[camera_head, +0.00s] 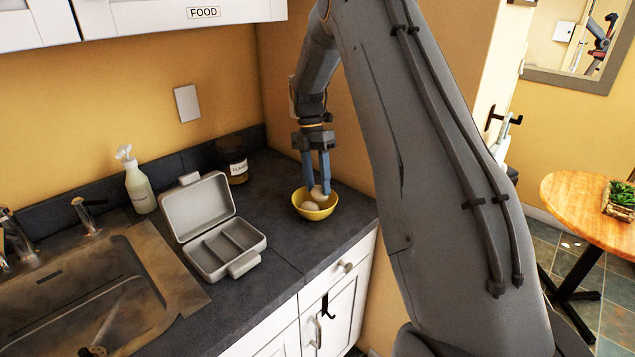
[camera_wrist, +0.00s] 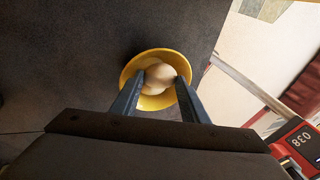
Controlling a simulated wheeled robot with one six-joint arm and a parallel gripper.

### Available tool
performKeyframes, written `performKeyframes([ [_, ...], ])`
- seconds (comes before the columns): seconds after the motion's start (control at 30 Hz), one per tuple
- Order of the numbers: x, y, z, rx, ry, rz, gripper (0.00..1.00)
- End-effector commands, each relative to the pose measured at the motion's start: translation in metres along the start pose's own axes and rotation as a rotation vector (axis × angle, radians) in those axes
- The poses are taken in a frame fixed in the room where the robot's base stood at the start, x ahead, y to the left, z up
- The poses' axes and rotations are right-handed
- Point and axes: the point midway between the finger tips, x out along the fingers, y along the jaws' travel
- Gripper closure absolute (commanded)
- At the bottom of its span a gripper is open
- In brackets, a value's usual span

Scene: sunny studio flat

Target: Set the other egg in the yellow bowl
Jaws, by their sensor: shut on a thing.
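The yellow bowl (camera_head: 322,214) stands on the dark counter near its right end. One pale egg (camera_head: 309,206) lies inside it. My gripper (camera_head: 318,186) points down over the bowl, its blue-grey fingers shut on the other egg (camera_head: 318,194), which is at the bowl's rim height, close to the first egg. I cannot tell whether the two eggs touch. In the wrist view the held egg (camera_wrist: 160,74) shows between the fingertips, inside the outline of the yellow bowl (camera_wrist: 131,66). The fingers partly hide the bowl there.
An open grey lunch box (camera_head: 226,247) with empty compartments stands left of the bowl. The sink (camera_head: 90,290) is at left. The wall is close behind my gripper.

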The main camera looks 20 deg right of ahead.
Motion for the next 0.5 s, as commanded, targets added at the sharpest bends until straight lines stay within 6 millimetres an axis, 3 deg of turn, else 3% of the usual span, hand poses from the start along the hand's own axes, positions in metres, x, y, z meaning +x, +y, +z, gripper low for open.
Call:
performKeyframes([
  [0.5,0.0069,0.0022,0.0011,0.000,0.000,0.000,0.82],
])
